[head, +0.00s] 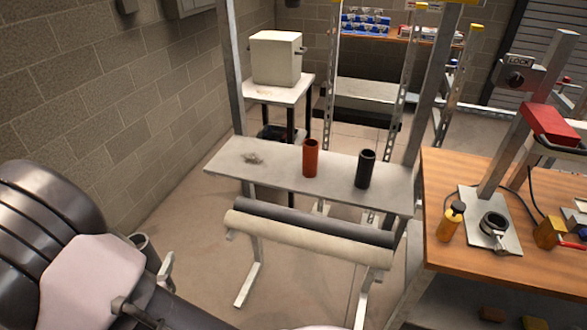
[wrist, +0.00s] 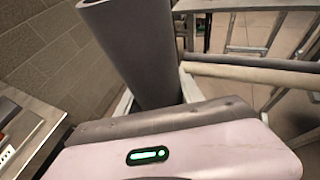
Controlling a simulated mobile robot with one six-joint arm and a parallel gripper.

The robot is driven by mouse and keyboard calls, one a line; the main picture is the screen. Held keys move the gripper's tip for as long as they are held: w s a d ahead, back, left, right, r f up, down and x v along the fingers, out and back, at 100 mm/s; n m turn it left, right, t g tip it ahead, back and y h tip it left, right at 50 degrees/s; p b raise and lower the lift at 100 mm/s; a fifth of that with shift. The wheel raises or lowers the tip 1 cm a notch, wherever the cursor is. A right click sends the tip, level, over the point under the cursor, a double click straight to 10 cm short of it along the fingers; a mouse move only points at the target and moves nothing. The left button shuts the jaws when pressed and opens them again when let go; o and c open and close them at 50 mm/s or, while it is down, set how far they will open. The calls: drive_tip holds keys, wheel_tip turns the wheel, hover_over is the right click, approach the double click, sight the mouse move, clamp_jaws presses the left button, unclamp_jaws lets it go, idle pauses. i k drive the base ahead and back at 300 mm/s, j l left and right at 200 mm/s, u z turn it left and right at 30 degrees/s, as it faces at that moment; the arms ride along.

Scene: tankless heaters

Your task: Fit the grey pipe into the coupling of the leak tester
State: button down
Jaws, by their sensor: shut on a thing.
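The pipe is a smooth, hollow tube, close to upright with a slight lean. In the head view a grey tube end (head: 141,243), seemingly this pipe, shows at lower left, partly hidden by my arm. The leak tester (head: 510,145) stands on the wooden table at right, with a metal post and a red part above. Its coupling (head: 493,224), a dark round ring, sits empty on the base plate, far from my gripper.
A narrow shelf (head: 225,160) holds an orange pipe (head: 310,158) and a black pipe (head: 366,169). Two long rolls (head: 310,238) lie on a rack below it. A yellow bottle (head: 452,221) stands left of the coupling on the wooden table (head: 450,170). Floor shows between wall and rack.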

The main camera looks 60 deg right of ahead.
sight(486, 216)
drive_tip(key=k+l+z, duration=0.1)
drive_tip(key=k+z, duration=0.2)
drive_tip(key=k+l+z, duration=0.2)
drive_tip(key=z, duration=0.15)
drive_tip(key=k+z, duration=0.1)
drive_tip(key=z, duration=0.3)
drive_tip(key=l+z, duration=0.15)
drive_tip(key=z, duration=0.2)
drive_tip(key=k+l+z, duration=0.1)
drive_tip(key=z, duration=0.3)
drive_tip(key=l+z, duration=0.1)
drive_tip(key=z, duration=0.3)
